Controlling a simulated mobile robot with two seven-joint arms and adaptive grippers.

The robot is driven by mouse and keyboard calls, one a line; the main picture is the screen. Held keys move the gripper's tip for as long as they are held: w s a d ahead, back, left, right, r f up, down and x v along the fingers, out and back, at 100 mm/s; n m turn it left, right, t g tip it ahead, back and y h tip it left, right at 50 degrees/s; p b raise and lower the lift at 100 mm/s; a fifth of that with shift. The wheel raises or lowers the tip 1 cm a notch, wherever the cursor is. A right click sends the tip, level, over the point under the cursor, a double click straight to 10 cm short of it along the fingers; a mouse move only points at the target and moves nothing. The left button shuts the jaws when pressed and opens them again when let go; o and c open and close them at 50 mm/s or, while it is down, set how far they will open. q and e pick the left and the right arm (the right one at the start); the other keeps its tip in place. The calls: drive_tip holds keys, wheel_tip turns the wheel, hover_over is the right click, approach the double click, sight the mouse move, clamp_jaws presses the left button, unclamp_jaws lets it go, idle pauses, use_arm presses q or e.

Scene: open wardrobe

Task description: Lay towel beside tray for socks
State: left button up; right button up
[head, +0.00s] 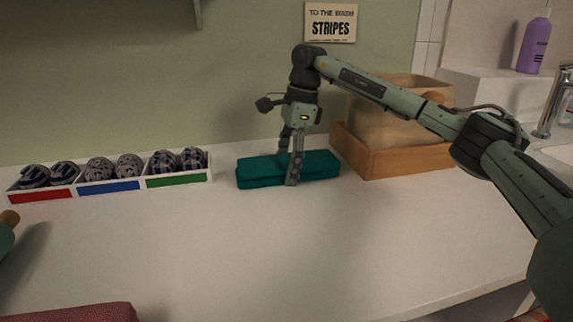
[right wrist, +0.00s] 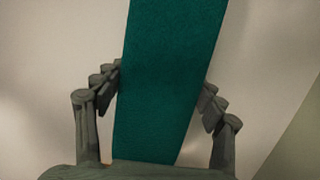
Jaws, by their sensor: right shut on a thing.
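A folded teal towel (head: 265,172) lies flat on the white counter, just right of the sock tray, with a small gap between them. My right gripper (head: 292,168) points down over the towel, its fingers shut across the towel's width. In the right wrist view the towel (right wrist: 168,80) runs between the two fingers (right wrist: 165,95), one at each long edge. The sock tray (head: 110,187) has three sections with red, blue and green fronts, each holding rolled dark striped socks (head: 115,166). My left gripper is not in view.
A wooden crate (head: 400,160) with a tan bin (head: 385,120) in it stands right of the towel. A sign (head: 331,22) hangs on the wall. A purple bottle (head: 534,45) and tap (head: 553,105) are at right. A dark red thing (head: 80,313) shows at lower left.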

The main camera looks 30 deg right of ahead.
drive_tip(key=o, duration=1)
drive_tip(key=shift+c, duration=0.2)
drive_tip(key=shift+c, duration=0.5)
